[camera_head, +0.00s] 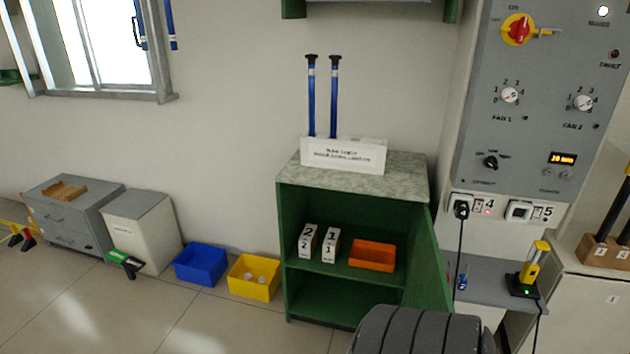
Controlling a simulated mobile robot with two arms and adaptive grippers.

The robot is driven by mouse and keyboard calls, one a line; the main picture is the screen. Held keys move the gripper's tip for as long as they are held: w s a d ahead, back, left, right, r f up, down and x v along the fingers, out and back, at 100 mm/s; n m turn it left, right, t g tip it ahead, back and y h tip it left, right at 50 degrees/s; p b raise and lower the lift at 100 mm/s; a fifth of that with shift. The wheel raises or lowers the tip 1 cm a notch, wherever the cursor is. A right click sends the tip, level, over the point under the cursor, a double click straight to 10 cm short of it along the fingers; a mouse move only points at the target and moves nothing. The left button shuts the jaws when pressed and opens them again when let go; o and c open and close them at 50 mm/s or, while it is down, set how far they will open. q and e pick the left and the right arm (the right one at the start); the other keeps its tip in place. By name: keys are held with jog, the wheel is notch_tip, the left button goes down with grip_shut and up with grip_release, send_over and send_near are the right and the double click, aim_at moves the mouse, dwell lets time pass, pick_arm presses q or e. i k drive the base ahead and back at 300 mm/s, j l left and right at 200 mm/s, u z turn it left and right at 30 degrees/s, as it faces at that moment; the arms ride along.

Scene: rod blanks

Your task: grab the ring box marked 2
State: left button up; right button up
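The ring box marked 2 (307,243) is a narrow white box with black digits. It stands upright on the middle shelf of the open green cabinet (283,285), at the left. A similar white box marked 1 (330,246) stands just to its right, with a small gap between them. Neither of my grippers is in view.
An orange bin (372,256) sits right of the boxes on the same shelf. The cabinet door (430,265) stands open at the right. A dark ribbed rounded shape (415,332) fills the bottom foreground. Blue (201,264) and yellow (253,277) bins stand left of the cabinet.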

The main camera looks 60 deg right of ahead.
aim_at(308, 239)
jog(key=i+l+z, duration=0.2)
jog(key=z, duration=0.25)
jog(key=i+z, duration=0.65)
jog(key=z, duration=0.25)
jog(key=i+j+z, duration=0.1)
jog(key=i+z, duration=0.15)
jog(key=z, duration=0.2)
jog(key=i+j+z, duration=0.2)
jog(key=z, duration=0.2)
jog(key=i, duration=0.05)
